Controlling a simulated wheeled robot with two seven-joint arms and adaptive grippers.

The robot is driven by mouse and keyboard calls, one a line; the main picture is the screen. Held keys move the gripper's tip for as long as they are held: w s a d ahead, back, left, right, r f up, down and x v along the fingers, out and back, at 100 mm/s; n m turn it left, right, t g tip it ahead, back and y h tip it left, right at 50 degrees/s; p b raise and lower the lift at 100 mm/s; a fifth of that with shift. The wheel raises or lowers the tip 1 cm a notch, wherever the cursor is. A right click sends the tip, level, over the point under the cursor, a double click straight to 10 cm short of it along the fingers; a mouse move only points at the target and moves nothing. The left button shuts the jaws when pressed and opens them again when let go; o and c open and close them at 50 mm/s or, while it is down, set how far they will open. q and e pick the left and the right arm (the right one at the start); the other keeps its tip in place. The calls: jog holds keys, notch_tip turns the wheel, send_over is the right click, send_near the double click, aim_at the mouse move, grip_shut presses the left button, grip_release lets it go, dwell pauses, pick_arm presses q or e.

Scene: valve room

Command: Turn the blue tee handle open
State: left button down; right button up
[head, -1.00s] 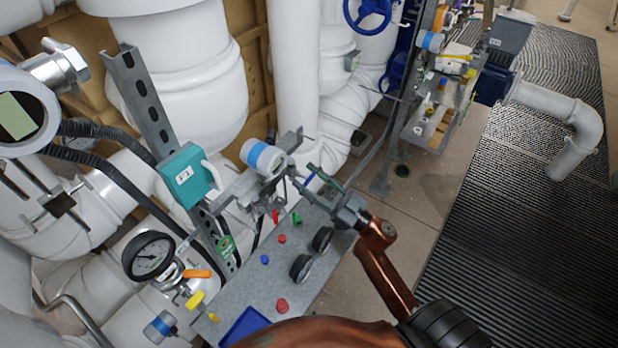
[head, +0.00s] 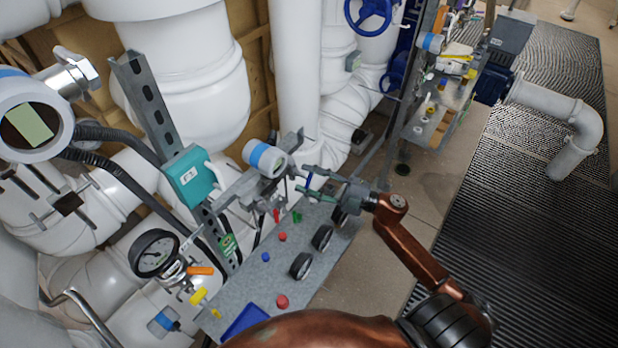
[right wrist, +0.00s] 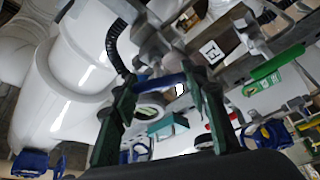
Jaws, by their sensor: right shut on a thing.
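The blue tee handle (head: 309,181) shows in the head view as a small blue bar near the grey bracket, beyond the back of the bench. My right gripper (head: 302,180) reaches it from the right, with its two green-grey fingers on either side of it. In the right wrist view the blue handle (right wrist: 168,82) spans between the fingertips of the right gripper (right wrist: 165,90), which is shut on it. The valve body behind the handle is partly hidden by the fingers. My left gripper is not in view.
A grey bench (head: 275,265) with several knobs and black-rimmed dials lies below the gripper. A white-and-blue instrument (head: 264,158), a teal box (head: 190,176) and a pressure gauge (head: 154,253) stand to the left. Thick white pipes fill the back.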

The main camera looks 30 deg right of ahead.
jog(key=n+g, duration=0.1)
jog(key=n, duration=0.2)
jog(key=n+g+p, duration=0.1)
jog(key=n, duration=0.2)
jog(key=shift+h, duration=0.4)
jog(key=shift+f+p, duration=0.15)
jog(key=shift+p, duration=0.15)
jog(key=o, duration=1.2)
jog(key=shift+c, duration=0.2)
jog(key=v, duration=1.2)
